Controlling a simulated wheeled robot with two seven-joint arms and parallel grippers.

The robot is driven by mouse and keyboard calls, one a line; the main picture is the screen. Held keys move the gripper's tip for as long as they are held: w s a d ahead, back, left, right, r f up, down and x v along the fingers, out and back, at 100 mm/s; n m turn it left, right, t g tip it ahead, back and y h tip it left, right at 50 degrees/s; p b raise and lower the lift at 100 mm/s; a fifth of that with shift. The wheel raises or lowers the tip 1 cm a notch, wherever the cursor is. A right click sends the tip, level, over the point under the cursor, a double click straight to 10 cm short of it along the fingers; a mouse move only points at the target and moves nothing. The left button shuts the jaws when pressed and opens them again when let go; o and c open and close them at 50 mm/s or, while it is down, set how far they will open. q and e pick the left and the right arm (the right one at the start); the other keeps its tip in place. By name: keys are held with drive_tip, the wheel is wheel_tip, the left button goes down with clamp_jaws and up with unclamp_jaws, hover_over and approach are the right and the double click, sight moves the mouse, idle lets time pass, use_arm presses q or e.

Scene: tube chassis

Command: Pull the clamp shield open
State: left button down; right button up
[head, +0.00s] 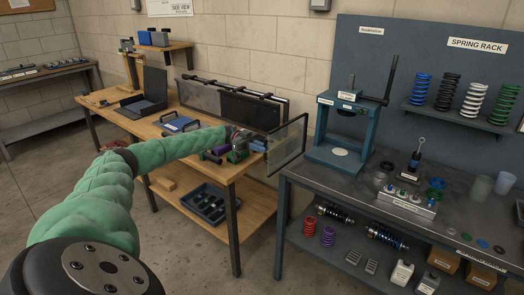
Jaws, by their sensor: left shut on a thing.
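The clamp shield (289,143) is a clear panel in a dark frame. It stands upright at the right end of the wooden bench, angled out past the bench edge over the gap to the grey bench. My left arm reaches in from the left in a green sleeve. My left gripper (255,147) is at the near left side of the shield, shut on it; the exact contact is small and partly hidden. A purple and green clamp-like device (236,152) sits under and beside the gripper, partly covered. My right gripper is not in view.
The wooden bench (150,125) holds an open dark case (143,104), a blue tray (180,124) and dark upright panels (250,108). A grey bench (340,180) with a teal press (343,135) stands close on the right. A narrow floor gap separates the benches.

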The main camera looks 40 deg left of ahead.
use_arm(q)
drive_tip(key=shift+w+r, duration=0.15)
drive_tip(key=shift+r, duration=0.1)
